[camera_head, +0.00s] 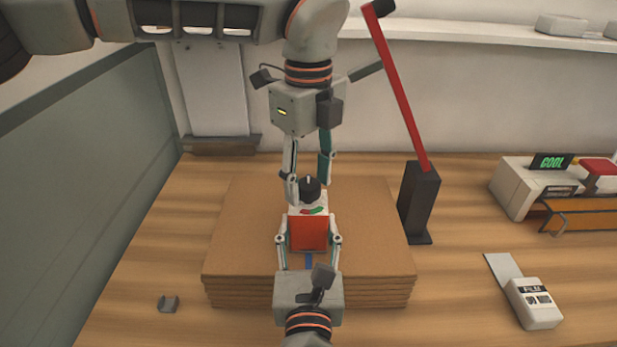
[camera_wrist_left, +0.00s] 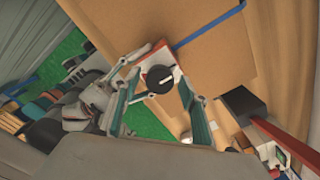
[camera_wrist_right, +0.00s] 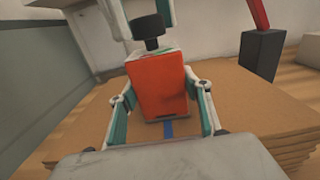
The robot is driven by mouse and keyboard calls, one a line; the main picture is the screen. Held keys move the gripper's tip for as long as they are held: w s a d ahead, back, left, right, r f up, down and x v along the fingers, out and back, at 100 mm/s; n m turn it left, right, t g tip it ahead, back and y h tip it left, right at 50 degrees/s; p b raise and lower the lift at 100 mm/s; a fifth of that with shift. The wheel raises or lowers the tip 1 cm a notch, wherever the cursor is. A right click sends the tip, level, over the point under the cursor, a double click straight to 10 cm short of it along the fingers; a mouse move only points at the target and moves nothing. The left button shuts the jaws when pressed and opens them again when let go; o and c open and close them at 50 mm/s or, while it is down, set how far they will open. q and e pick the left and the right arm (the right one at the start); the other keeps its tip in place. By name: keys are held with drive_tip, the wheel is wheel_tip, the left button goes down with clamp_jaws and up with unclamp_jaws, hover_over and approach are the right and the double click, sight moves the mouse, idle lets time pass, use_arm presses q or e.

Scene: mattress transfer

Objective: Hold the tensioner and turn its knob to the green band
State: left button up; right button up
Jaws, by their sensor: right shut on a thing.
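The tensioner has a red box body (camera_head: 308,233) with a pale top. A round black knob (camera_head: 311,190) with a white mark stands on it, also in the left wrist view (camera_wrist_left: 159,79). A green and red band (camera_head: 313,211) shows on the top at the knob's near side. My right gripper (camera_head: 308,240) is shut on the red body, one finger on each side, as the right wrist view (camera_wrist_right: 162,95) shows. My left gripper (camera_head: 308,184) points down from above, open, with its fingers apart around the knob. Contact with the knob cannot be told.
The tensioner is over a stack of brown sheets (camera_head: 235,240) with a blue strip (camera_head: 309,261). A black post (camera_head: 419,195) with a red arm (camera_head: 398,85) stands right of it. A white machine marked COOL (camera_head: 520,187) and a white packet (camera_head: 534,304) are further right.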

use_arm(q)
drive_tip(key=c, duration=0.8)
use_arm(e)
drive_tip(key=shift+r, duration=0.2)
